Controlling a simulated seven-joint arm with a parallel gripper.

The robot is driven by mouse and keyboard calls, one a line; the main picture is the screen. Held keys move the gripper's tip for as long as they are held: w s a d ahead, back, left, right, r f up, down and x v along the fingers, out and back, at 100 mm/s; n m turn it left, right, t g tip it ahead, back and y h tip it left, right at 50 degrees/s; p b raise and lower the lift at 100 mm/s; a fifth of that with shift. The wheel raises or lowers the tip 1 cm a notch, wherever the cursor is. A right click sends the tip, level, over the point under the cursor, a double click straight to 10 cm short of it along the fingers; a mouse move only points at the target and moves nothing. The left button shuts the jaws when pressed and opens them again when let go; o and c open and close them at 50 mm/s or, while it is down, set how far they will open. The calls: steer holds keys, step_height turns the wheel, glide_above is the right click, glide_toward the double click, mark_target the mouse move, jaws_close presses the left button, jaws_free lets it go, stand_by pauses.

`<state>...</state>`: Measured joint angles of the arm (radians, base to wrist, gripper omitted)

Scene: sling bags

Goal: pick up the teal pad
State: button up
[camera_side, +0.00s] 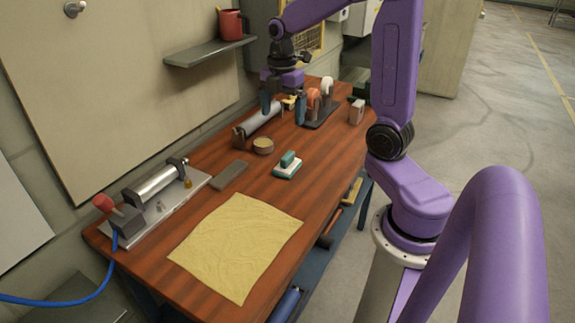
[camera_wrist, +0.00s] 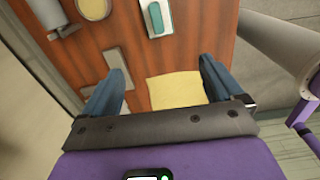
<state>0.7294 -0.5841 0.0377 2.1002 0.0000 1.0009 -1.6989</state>
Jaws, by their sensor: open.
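The teal pad (camera_side: 287,167) is a small white-and-teal block with a teal grip on top. It lies on the wooden bench right of the middle in the side view, and at the top centre of the wrist view (camera_wrist: 157,18). My gripper (camera_side: 283,108) has blue fingers, spread apart with nothing between them. It hangs over the far part of the bench, beyond the pad and apart from it. In the wrist view my gripper (camera_wrist: 162,68) shows its fingers left and right, with the pad farther up the picture.
A yellow cloth (camera_side: 236,245) covers the near bench. A grey slab (camera_side: 230,175) and a round tan container (camera_side: 263,146) lie left of the pad. A roller fixture (camera_side: 155,187) stands at the left. A cylinder (camera_side: 262,120) and a rack (camera_side: 322,114) are near my gripper.

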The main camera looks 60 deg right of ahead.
mark_target(287, 155)
steer(key=f, duration=0.5)
steer(key=d+f, duration=0.1)
steer(key=f, duration=0.5)
steer(key=d+f, duration=0.1)
steer(key=f, duration=0.5)
steer(key=shift+d+f, duration=0.25)
steer(key=shift+c, duration=0.3)
steer(key=c, duration=1.1)
steer(key=shift+r, duration=0.1)
